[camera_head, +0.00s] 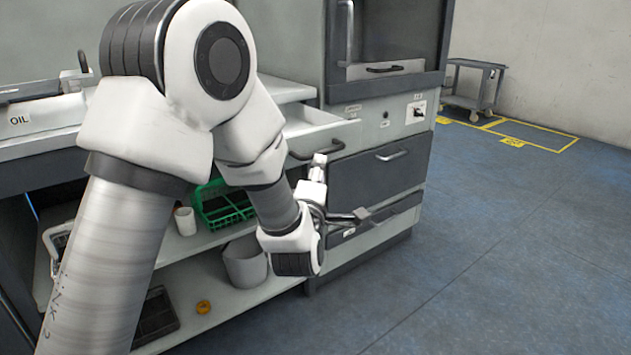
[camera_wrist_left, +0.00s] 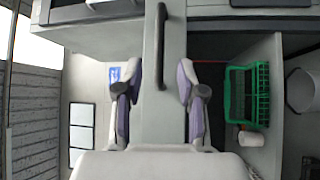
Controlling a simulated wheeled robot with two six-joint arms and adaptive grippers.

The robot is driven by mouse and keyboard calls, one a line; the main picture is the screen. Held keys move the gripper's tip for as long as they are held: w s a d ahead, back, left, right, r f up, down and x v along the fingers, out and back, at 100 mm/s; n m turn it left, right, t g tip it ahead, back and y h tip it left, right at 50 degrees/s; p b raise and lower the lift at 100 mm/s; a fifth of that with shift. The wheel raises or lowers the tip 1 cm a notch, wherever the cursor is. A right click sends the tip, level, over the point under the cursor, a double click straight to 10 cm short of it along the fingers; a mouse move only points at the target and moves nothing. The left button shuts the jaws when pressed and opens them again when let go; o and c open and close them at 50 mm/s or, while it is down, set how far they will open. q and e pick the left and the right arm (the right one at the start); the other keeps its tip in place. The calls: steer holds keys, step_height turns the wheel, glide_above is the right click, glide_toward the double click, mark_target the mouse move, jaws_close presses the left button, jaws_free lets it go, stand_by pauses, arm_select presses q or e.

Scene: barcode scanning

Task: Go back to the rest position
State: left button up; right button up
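My left gripper (camera_head: 340,190) is in front of the cabinet, just below a pulled-out upper drawer (camera_head: 318,124) with a dark handle (camera_head: 316,151). In the left wrist view my left gripper (camera_wrist_left: 158,85) has its two fingers well apart, with nothing held between them. A dark bar handle (camera_wrist_left: 160,45) on a grey front shows between the fingers in that view, apart from both. My left arm is bent and covers much of the workbench in the head view. My right gripper is not in view.
A green basket (camera_head: 222,205), a white cup (camera_head: 185,221) and a pale bin (camera_head: 245,262) stand on the shelves under the bench. Closed drawers (camera_head: 380,176) are right of the gripper. The blue floor (camera_head: 500,240) is clear; a cart (camera_head: 472,90) stands far back.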

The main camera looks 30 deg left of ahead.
arm_select(q)
steer(key=shift+v, duration=1.8)
